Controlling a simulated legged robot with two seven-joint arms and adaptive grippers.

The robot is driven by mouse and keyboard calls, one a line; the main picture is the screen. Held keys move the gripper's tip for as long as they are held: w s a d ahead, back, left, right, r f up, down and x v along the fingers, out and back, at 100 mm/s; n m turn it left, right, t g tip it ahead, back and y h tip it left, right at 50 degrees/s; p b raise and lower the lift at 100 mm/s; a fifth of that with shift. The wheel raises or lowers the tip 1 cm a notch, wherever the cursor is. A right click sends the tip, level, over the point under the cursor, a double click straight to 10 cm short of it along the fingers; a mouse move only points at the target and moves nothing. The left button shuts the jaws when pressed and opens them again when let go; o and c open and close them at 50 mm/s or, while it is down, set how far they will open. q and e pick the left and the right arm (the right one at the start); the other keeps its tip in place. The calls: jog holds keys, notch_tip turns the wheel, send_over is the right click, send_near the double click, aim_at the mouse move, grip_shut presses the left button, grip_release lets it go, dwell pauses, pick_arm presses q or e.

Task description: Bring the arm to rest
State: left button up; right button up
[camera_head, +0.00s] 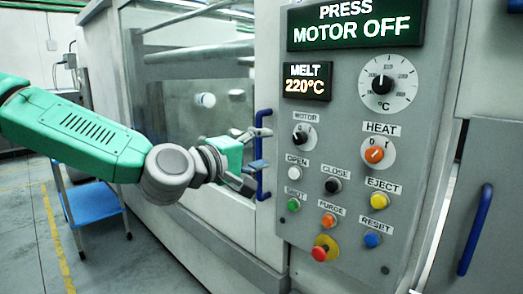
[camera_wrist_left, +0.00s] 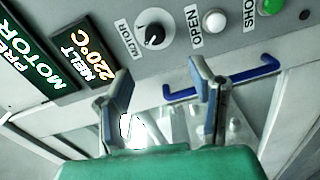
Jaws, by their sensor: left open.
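My left arm (camera_head: 85,130), green with grey joints, comes in from the left and reaches toward the grey machine. My left gripper (camera_head: 262,148) is open in front of the blue door handle (camera_head: 266,190). In the left wrist view its two fingers (camera_wrist_left: 158,72) stand wide apart with nothing held between them. The handle (camera_wrist_left: 240,78) shows there behind the right-hand finger, with one end in the gap. I cannot tell whether a finger touches it. My right gripper is not in view.
The control panel (camera_head: 345,220) stands just right of the gripper. Its display (camera_head: 355,25) reads "PRESS MOTOR OFF", and another (camera_head: 306,83) reads 220°C. The motor knob (camera_head: 300,137) is near the gripper. A blue cart (camera_head: 92,203) stands at left. Another blue handle (camera_head: 475,230) is at right.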

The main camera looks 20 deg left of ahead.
pick_arm(q)
jog(key=shift+d, duration=0.1)
dwell(0.3)
jog(key=s+d+f+m+g+y+b, duration=0.1)
jog(key=s+d+f+m+g, duration=0.25)
jog(key=f, duration=1.25)
jog(key=s+f+m+g+y+b, duration=0.15)
jog(key=s+f+g, duration=0.35)
jog(key=f, duration=1.2)
jog(key=s+a+f+m+g+y+b, duration=0.1)
jog(key=s+a+f+m+g+b, duration=0.1)
jog(key=s+f, duration=0.9)
jog(key=s+a+f+m+g+y+b, duration=0.1)
jog(key=s+a+f+m+g, duration=0.4)
jog(key=s+f, duration=0.6)
jog(key=s+m+y, duration=0.1)
jog(key=s, duration=0.4)
jog(key=shift+s+a+f+b, duration=0.15)
jog(key=shift+s+a+b, duration=0.1)
jog(key=shift+s+b, duration=0.1)
jog(key=shift+w+g, duration=0.15)
jog(key=shift+g, duration=0.1)
